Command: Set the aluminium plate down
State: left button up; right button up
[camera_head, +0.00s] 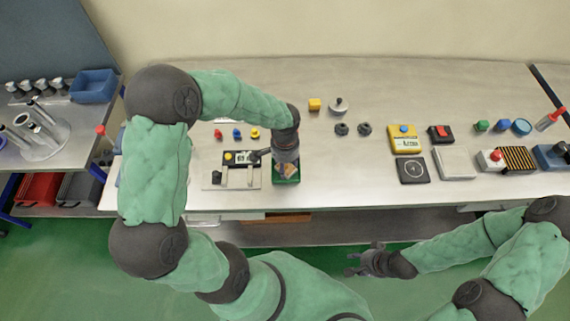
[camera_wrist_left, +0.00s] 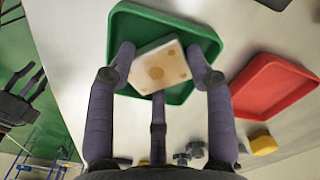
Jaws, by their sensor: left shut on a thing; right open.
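My left gripper (camera_head: 285,163) is shut on the aluminium plate (camera_head: 289,169), a small square plate. In the left wrist view the plate (camera_wrist_left: 158,66) looks pale with tan round marks and sits between the fingers of the left gripper (camera_wrist_left: 165,62). It lies over the green tray (camera_wrist_left: 190,32), which also shows in the head view (camera_head: 288,182). I cannot tell whether the plate touches the tray floor. My right gripper (camera_head: 358,262) is open and empty, in front of the bench and away from the plate; it also shows in the left wrist view (camera_wrist_left: 24,92).
A red tray (camera_wrist_left: 270,92) lies beside the green tray in the left wrist view. Left of the green tray is a fixture (camera_head: 235,172) with small coloured knobs behind. A yellow box (camera_head: 405,139) and a black scale-like square (camera_head: 413,170) stand right. Bench between is clear.

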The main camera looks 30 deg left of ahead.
pick_arm(q)
jog(key=o, duration=0.9)
jog(key=shift+f, duration=0.1)
jog(key=shift+o, duration=0.2)
jog(key=shift+r, duration=0.45)
notch_tip(320, 180, up, 12)
jog(key=p, duration=0.2)
jog(key=shift+f, duration=0.25)
